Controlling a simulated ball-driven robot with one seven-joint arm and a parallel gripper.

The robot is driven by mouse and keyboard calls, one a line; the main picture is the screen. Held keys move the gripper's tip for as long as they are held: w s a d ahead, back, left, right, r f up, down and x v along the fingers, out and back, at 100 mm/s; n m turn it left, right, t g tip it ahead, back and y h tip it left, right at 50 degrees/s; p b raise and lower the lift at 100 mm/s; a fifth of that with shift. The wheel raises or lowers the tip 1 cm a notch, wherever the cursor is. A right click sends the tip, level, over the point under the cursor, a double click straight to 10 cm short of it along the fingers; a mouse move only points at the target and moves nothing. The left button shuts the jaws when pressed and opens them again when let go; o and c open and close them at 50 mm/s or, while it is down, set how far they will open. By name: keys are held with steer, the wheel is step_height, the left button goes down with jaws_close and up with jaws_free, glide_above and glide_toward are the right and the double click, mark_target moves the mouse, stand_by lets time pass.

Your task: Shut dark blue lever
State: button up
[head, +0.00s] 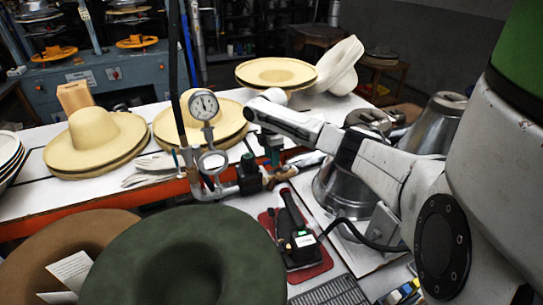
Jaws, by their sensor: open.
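A dark blue-green upright part (271,148) stands on the brass and black pipework behind the front hats; it looks like the lever, but its upper end is hidden by my arm. I cannot tell its exact angle. A dark valve body (249,176) sits just left of it on the same pipe. My gripper (258,112) is at the end of my pale arm, which reaches in from the right. It is right above and in front of the blue-green part. It is open, and its fingers are small and hard to make out. I cannot tell whether it touches the part.
A pressure gauge (204,106) and upright hoses stand left of the pipework. A green hat (130,262) and a brown hat (30,250) fill the lower left. Straw hats (92,130) lie on the white table. A black device (295,232) and a metal dome (340,195) are close below my arm.

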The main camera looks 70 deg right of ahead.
steer(key=shift+c, duration=0.3)
jaws_close()
stand_by(0.3)
